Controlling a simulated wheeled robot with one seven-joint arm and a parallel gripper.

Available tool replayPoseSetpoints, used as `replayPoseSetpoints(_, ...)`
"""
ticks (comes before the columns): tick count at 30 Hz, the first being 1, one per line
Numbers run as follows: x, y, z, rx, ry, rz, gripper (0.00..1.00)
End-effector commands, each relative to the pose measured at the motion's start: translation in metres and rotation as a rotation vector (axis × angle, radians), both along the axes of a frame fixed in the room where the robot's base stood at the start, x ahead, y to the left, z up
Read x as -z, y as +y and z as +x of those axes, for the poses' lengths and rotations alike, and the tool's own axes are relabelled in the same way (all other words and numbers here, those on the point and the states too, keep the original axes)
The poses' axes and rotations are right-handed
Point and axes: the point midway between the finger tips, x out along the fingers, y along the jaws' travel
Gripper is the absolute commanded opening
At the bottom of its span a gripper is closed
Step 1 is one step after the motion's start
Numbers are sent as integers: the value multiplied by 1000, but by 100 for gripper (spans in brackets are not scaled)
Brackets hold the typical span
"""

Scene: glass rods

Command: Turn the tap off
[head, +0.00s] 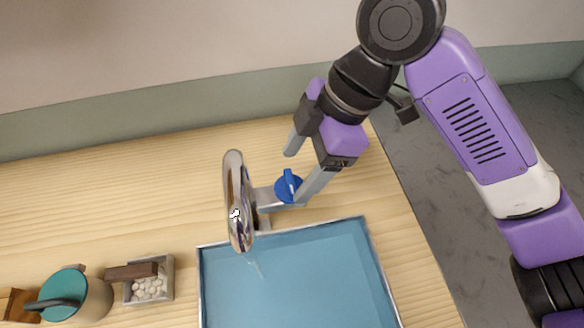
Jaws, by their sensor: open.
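The chrome tap (236,200) stands behind the sink, its spout arching forward over the basin. A thin pale streak like water (255,265) shows below the spout. A blue tap handle (289,187) sits on a grey base to the right of the spout, its raised lever pointing toward the back. My gripper (296,176) is open, its two grey fingers coming down from the upper right. One finger is to the left and behind the handle, the other is close to its right side. I cannot tell whether that finger touches the handle.
The blue sink basin (384,270) with a metal rim takes up the front middle of the wooden counter (100,190). At the front left are a pot with a teal lid (64,282) and a small grey tray (168,264) of pale pebbles with a brown block. A wall runs behind.

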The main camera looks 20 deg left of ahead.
Motion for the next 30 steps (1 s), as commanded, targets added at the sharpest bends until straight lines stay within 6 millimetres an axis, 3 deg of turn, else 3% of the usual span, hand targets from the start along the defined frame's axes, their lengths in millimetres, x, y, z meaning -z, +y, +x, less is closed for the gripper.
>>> replayPoseSetpoints(6,21,7,-6,1,1,-1,70)
replayPoseSetpoints(17,26,8,-6,0,0,0,68)
replayPoseSetpoints(26,26,8,-6,0,0,0,9)
replayPoseSetpoints(30,25,8,-7,4,0,0,7)
